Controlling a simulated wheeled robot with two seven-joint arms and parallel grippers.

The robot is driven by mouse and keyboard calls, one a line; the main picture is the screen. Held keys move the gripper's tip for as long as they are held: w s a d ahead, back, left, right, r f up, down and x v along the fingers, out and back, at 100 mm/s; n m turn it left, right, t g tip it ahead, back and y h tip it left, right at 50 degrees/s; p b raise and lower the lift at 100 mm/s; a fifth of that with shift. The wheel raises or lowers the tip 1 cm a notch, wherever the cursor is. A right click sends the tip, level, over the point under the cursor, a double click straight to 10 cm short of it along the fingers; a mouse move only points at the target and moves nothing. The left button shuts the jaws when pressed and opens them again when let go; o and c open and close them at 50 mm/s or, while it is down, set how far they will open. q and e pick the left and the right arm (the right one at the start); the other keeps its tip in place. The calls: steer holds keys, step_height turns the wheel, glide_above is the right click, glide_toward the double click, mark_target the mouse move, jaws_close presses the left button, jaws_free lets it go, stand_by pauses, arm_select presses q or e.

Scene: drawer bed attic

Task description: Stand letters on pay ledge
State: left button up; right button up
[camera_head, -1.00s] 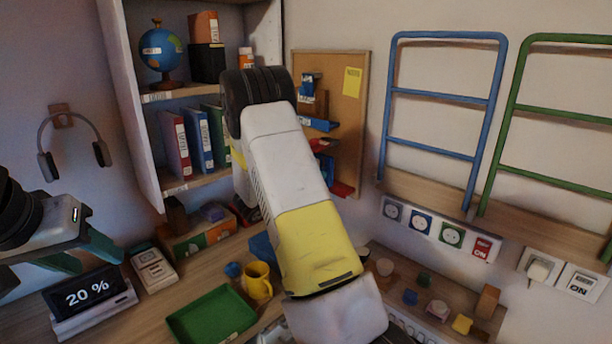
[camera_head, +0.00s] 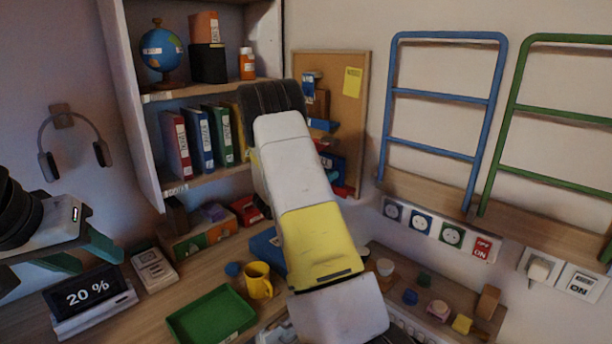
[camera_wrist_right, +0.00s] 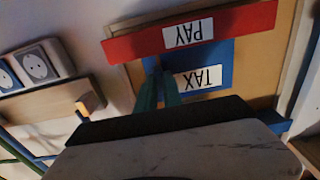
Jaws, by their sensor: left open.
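The red pay ledge (camera_wrist_right: 245,20), with a white PAY label, is upside down in the right wrist view. A blue letter (camera_wrist_right: 218,55) labelled TAX is against the cork board at this ledge, its lower edge apparently at the ledge. In the head view the blue letter (camera_head: 333,168) and red ledge (camera_head: 345,190) are partly behind my right arm. My right gripper's green fingers (camera_wrist_right: 160,80) are close together at one side of the letter; whether they pinch it is unclear. In the head view the right gripper is hidden. My left gripper (camera_head: 85,250) is open and empty, left.
The cork board (camera_head: 345,105) also has a blue ledge (camera_head: 320,124) higher up with items on it. A shelf (camera_head: 190,90) stands left of it. A green tray (camera_head: 210,315) and yellow mug (camera_head: 258,281) sit on the desk. Sockets (camera_head: 440,230) line the wall right.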

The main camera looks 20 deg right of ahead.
steer(key=o, duration=0.4)
steer(key=v, duration=1.1)
steer(key=w+a+r+n+t+y, duration=0.35)
steer(key=a+r+t+y, duration=0.2)
steer(key=r+y, duration=0.2)
steer(key=s+a+r+n+y, duration=0.45)
steer(key=a+r+y, duration=0.25)
steer(key=a+y, duration=0.25)
steer(key=s+a+r+n+g+y, duration=0.1)
steer(key=s+a+n+y, duration=0.15)
steer(key=s, duration=0.55)
steer(key=s+a+r+n+g+y, duration=0.1)
steer(key=s+a+g, duration=0.15)
steer(key=s, duration=0.45)
steer(key=s+d+f+n+g+h, duration=0.1)
steer(key=s+f, duration=0.1)
steer(key=s, duration=0.5)
steer(key=s+d+f+n+g, duration=0.1)
steer(key=s+f, duration=0.1)
steer(key=s, duration=0.6)
steer(key=shift+s+d+g+h, duration=0.2)
steer(key=shift+d+g+h, duration=0.05)
steer(key=shift+g+h, duration=0.15)
